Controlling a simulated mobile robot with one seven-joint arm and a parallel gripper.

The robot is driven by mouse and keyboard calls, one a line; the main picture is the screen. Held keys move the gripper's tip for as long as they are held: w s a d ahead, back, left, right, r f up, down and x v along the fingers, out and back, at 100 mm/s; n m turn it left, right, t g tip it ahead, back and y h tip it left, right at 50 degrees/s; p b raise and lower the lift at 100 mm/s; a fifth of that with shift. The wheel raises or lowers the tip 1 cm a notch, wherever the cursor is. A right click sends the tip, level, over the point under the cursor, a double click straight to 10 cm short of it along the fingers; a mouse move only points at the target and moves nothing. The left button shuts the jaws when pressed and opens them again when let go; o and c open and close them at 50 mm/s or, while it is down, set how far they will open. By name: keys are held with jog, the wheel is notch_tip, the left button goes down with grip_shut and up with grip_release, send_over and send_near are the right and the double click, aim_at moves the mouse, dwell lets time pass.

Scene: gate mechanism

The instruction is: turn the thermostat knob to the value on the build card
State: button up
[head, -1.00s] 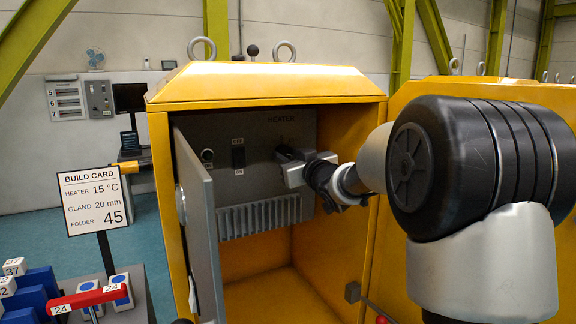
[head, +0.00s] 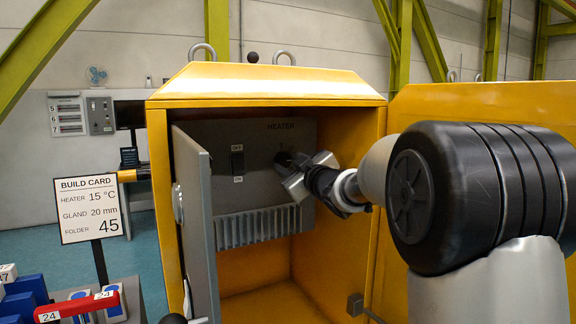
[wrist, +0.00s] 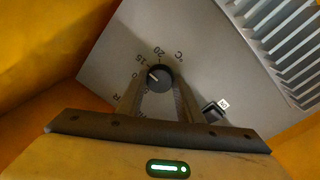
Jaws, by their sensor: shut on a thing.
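The build card (head: 88,208) at the left of the head view reads heater 15 °C, gland 20 mm, folder 45. The heater panel (head: 211,135) is at the back of the open yellow cabinet. In the wrist view the round dark thermostat knob (wrist: 164,70) sits on the panel, with 15, 20 and °C printed around it. Its white mark points up-left, close to the 15; exact alignment is hard to tell. My gripper (head: 286,168) is shut on the knob, and its fingers (wrist: 160,92) lie on either side of it. The fingers hide some of the scale.
The grey cabinet door (head: 196,220) stands open at the left. A finned grille (head: 255,226) lies below the knob and a rocker switch (head: 237,161) to its left. The yellow cabinet walls (head: 353,190) are close around my arm. A red bar (head: 75,307) lies at lower left.

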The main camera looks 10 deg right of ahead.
jog(key=o, duration=1.1)
jog(key=shift+c, duration=0.2)
jog(key=shift+s, duration=0.15)
jog(key=r+p+v, duration=0.1)
jog(key=v, duration=1.6)
jog(key=shift+d+f, duration=0.15)
jog(key=shift+f, duration=0.25)
jog(key=shift+s, duration=0.1)
